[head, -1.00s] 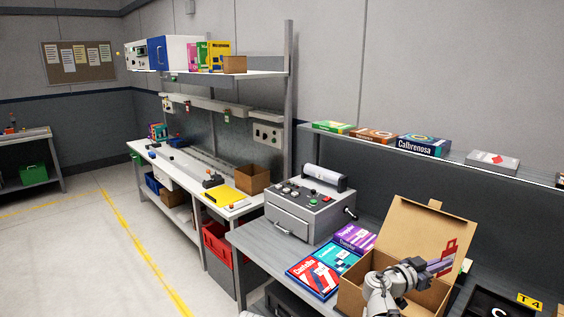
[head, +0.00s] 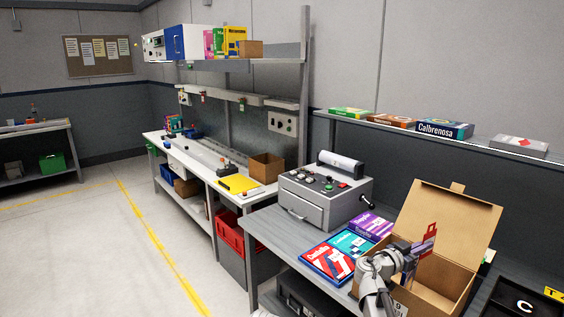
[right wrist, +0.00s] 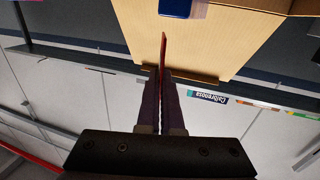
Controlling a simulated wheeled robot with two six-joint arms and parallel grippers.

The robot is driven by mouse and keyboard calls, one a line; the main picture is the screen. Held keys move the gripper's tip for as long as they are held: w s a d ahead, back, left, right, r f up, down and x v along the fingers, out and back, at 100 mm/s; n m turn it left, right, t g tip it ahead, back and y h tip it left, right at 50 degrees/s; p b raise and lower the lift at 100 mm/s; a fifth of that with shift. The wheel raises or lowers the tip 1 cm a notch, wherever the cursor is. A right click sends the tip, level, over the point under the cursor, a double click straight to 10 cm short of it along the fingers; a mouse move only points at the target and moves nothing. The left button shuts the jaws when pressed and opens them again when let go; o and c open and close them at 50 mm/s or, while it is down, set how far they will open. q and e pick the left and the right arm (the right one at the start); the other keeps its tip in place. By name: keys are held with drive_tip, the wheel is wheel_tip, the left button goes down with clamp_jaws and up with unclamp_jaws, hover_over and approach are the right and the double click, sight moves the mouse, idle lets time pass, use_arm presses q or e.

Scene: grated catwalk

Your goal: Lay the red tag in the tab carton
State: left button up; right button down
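The tab carton (head: 453,222) is a brown cardboard box on the bench at right, its lid raised with a small tab on top. My right gripper (head: 427,246) is over the carton's left part, in front of the raised lid. It is shut on the red tag (head: 431,231), which sticks up past the fingertips. In the right wrist view the tag (right wrist: 164,50) shows edge-on as a thin red strip between the fingers (right wrist: 163,85). The carton's inside is partly hidden by my right arm. My left gripper is not in view.
Flat boxes, red (head: 326,263), teal (head: 350,243) and purple (head: 369,227), lie left of the carton. A grey machine (head: 325,194) stands behind them. A dark tray (head: 515,305) is at the right. A shelf with several boxes runs behind.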

sight(421, 256)
drive_tip(key=shift+f+b, duration=1.5)
drive_tip(key=shift+f, duration=0.4)
drive_tip(key=c, duration=1)
unclamp_jaws()
drive_tip(key=v, duration=0.7)
drive_tip(key=shift+s+a, duration=0.2)
drive_tip(key=shift+a, duration=0.15)
